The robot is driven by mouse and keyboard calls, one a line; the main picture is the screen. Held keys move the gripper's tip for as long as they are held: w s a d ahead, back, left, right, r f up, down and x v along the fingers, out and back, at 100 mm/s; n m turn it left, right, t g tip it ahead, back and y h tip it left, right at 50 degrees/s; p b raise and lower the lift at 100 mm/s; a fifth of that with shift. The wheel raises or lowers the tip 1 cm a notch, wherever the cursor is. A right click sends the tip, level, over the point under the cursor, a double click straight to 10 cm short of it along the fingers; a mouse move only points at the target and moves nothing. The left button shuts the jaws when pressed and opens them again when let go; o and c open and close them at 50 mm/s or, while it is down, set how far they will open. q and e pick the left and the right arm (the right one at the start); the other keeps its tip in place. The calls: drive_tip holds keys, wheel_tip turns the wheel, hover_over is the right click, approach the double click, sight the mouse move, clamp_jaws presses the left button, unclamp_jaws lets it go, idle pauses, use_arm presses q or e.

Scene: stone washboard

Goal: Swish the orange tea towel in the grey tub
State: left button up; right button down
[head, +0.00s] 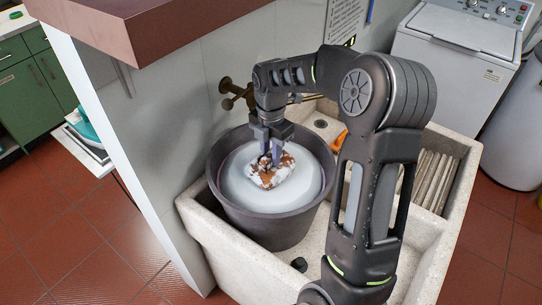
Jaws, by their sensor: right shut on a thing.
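The grey tub (270,230) stands in the left part of the stone sink and holds cloudy, whitish water. The orange tea towel (264,181) is bunched up at the water's surface near the middle of the tub, with white suds over much of it. My right gripper (271,160) reaches down into the tub from above and is shut on the towel. The part of the towel between and under the fingers is hidden. My left gripper is not in the view.
The stone washtub (215,240) surrounds the tub, with a ribbed washboard (436,180) on its right. A brass tap (232,93) is on the wall behind. An orange object (340,139) shows partly behind my arm. A white washing machine (455,45) stands at back right.

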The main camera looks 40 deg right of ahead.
drive_tip(key=shift+r, duration=3.35)
drive_tip(key=shift+f, duration=0.1)
